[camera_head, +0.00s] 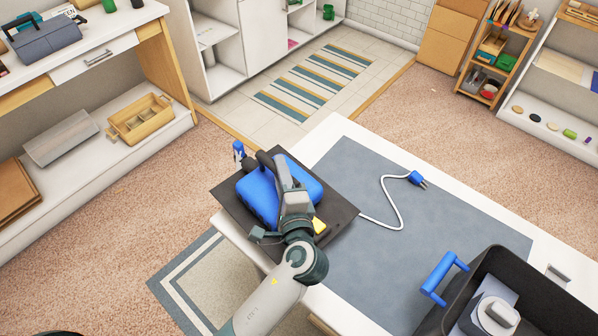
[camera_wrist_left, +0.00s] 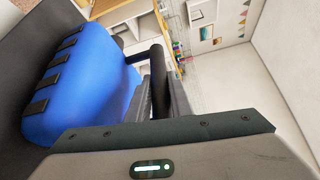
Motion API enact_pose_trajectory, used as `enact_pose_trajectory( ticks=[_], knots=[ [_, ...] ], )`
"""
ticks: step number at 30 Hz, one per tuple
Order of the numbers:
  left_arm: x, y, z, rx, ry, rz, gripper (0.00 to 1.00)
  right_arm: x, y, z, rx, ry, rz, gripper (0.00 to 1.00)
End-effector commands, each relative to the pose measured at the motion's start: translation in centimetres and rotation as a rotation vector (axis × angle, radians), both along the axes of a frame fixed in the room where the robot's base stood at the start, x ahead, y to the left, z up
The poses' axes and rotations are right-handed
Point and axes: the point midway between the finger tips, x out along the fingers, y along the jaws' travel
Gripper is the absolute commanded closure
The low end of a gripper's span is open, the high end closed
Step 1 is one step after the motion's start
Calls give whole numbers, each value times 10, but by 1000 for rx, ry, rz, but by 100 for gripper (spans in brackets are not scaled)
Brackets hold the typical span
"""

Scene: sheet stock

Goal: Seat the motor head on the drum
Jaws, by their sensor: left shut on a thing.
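The motor head (camera_head: 253,200) has a blue housing on a flat dark square base, with a black carry handle on top. It is at the left corner of the white table, partly past its edge; I cannot tell whether it touches the table. My left gripper (camera_head: 275,168) is shut on the handle, which also shows between the fingers in the left wrist view (camera_wrist_left: 160,82). The blue housing (camera_wrist_left: 75,85) with black ribs fills the left there. The drum (camera_head: 545,290) is a dark open-topped box at the lower right, cut off by the frame. My right gripper is out of view.
A white cord with a blue plug (camera_head: 416,178) runs over the grey mat (camera_head: 375,245). A blue handle (camera_head: 440,275) stands at the drum's left side. A pale grey part (camera_head: 494,312) shows inside the drum. The mat between motor head and drum is mostly clear.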

Motion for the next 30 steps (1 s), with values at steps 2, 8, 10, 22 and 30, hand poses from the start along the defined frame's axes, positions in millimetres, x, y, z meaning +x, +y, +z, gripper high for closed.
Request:
enact_pose_trajectory(
  ticks=[2,8,10,22,30],
  knots=[
    [5,21,1,4,-13,-15,100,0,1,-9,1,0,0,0],
    [11,64,9,4,-13,-75,100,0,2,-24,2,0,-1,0],
    [12,77,15,3,-14,-101,100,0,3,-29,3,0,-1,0],
    [4,119,55,3,-12,-264,100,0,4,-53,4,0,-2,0],
    [-1,123,66,-1,-9,-310,100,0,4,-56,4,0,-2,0]
  ],
)
